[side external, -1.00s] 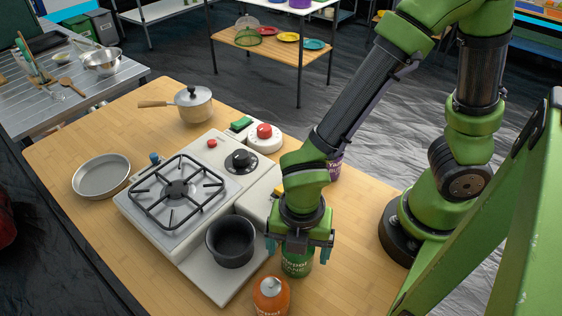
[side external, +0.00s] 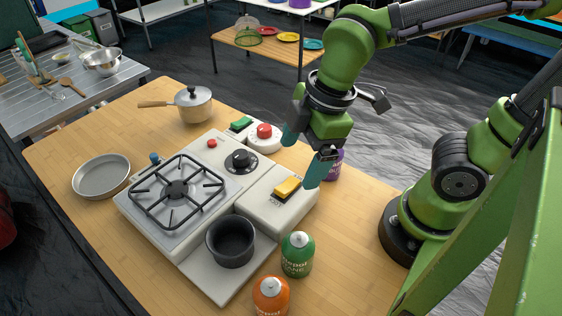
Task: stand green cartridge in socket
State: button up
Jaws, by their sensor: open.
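The green cartridge (side external: 298,256) stands upright on the wooden table, at the right of the stove's front end and behind the orange cartridge. The socket looks to be the dark round cup (side external: 231,242) on the stove's front plate; nothing shows standing in it. My gripper (side external: 305,162) is open and empty, raised above the table behind the stove's yellow switch, well away from the green cartridge. Its teal fingertips are apart. A purple cartridge (side external: 334,166) is partly hidden behind the gripper.
An orange cartridge (side external: 271,298) stands at the front edge of the picture, close to the green one. The stove carries a burner grate (side external: 178,189), a black knob (side external: 240,161) and a yellow switch (side external: 287,188). A lidded pot (side external: 194,105) and a pan (side external: 101,176) stand farther left.

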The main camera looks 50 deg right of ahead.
jog(key=w+d+r+m+t, duration=0.1)
jog(key=d+r+m+t, duration=0.1)
jog(key=d+m, duration=0.4)
jog(key=r+m, duration=0.1)
jog(key=m, duration=0.2)
jog(key=shift+w+t, duration=0.3)
jog(key=shift+o, duration=0.3)
jog(key=d+m, duration=0.1)
jog(key=m, duration=0.1)
jog(key=d+r+m+t, duration=0.1)
jog(key=d+m, duration=0.1)
jog(key=d+r+m+t, duration=0.1)
jog(key=m, duration=0.2)
jog(key=shift+d+r, duration=0.2)
jog(key=shift+d, duration=0.05)
jog(key=shift+a, duration=0.15)
